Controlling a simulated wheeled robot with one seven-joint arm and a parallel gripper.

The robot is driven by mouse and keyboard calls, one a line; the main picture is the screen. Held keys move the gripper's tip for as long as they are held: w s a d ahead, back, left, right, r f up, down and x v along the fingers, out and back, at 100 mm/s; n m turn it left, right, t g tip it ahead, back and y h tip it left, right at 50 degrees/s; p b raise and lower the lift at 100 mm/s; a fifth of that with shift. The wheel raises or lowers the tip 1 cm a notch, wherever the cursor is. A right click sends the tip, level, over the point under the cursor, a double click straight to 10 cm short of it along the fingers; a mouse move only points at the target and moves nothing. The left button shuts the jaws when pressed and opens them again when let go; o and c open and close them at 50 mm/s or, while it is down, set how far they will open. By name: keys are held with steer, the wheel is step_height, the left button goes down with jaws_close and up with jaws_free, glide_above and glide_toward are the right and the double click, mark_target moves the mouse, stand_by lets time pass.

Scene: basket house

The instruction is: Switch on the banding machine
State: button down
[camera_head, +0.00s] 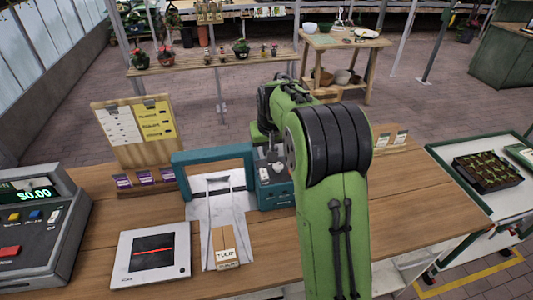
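The banding machine is a teal unit on the wooden counter, with an arch (213,160) over a pale metal bed and a teal control box at its right (272,196). A small light switch-like part (265,174) shows on the front of the box. A bundle with a "TULIP" label (226,257) lies at the front of the bed. My green and black arm reaches over the counter from the front. My gripper (273,158) is small and partly hidden by my arm, at the top of the control box; I cannot tell whether it touches it or whether its fingers are open.
A cash register (38,235) stands at the left and a flat scanner (150,256) beside it. A board with notes (138,125) and purple packets stand behind. A tray of seedlings (487,171) is on the right-hand cart. The counter right of my arm is mostly clear.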

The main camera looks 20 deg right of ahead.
mark_target(263, 171)
steer(key=shift+w, duration=0.15)
steer(key=shift+w+d+r+p, duration=0.2)
steer(key=shift+w+p, duration=0.15)
steer(key=shift+w, duration=0.25)
steer(key=shift+f, duration=0.15)
steer(key=x, duration=0.4)
steer(key=p+x, duration=0.1)
steer(key=x, duration=0.8)
steer(key=shift+s+a+f, duration=0.1)
steer(key=shift+s+f, duration=0.15)
steer(key=shift+s, duration=0.05)
steer(key=shift+f, duration=0.25)
